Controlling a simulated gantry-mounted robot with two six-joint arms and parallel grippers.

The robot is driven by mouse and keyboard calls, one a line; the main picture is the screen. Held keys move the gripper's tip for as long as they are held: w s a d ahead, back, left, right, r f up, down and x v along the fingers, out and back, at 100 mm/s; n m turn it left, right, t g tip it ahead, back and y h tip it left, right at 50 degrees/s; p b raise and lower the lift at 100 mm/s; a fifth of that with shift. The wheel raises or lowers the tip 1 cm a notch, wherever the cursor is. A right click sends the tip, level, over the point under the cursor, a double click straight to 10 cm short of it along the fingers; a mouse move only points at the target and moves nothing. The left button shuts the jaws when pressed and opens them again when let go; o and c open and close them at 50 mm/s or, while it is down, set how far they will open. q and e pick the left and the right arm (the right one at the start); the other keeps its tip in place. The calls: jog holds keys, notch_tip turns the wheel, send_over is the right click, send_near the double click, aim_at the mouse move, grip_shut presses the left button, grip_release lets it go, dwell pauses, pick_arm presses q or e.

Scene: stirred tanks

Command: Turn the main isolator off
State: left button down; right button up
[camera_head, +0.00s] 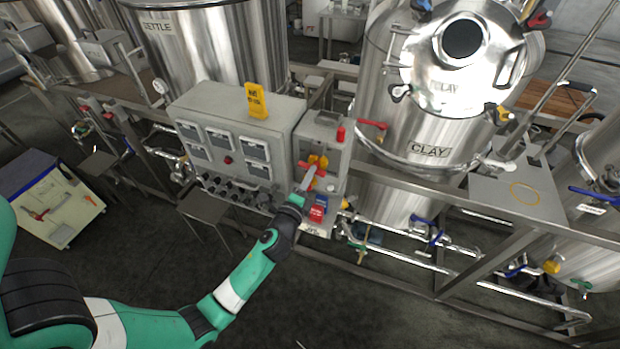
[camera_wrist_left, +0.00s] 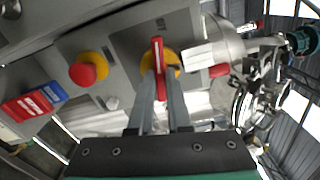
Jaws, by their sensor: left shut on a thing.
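The main isolator is a red bar handle (camera_wrist_left: 157,56) on a yellow disc (camera_wrist_left: 174,62), set in a grey panel. In the head view its yellow and red parts (camera_head: 319,161) show on the front of the small grey box, partly hidden by my gripper. My left gripper (camera_head: 307,180) reaches it from below and in front. In the left wrist view the two grey fingers (camera_wrist_left: 160,88) lie either side of the red handle and are shut on it. The handle stands upright in that picture, in line with the fingers. My right gripper is not in view.
A red mushroom button (camera_wrist_left: 86,72) on a yellow base sits beside the isolator. Red and blue boxes (camera_head: 317,210) hang below. A larger grey control cabinet (camera_head: 230,135) with a yellow sign (camera_head: 256,100) stands to the left. The steel CLAY tank (camera_head: 400,120) and pipework are to the right.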

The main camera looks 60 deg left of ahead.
pick_arm(q)
jog(key=shift+n+b, duration=0.45)
jog(key=shift+n, duration=0.75)
jog(key=c, duration=0.9)
grip_release()
jog(key=shift+o, duration=0.2)
jog(key=b+v, duration=0.1)
jog(key=v, duration=1)
jog(key=shift+s+d, duration=0.2)
jog(key=shift+s, duration=0.05)
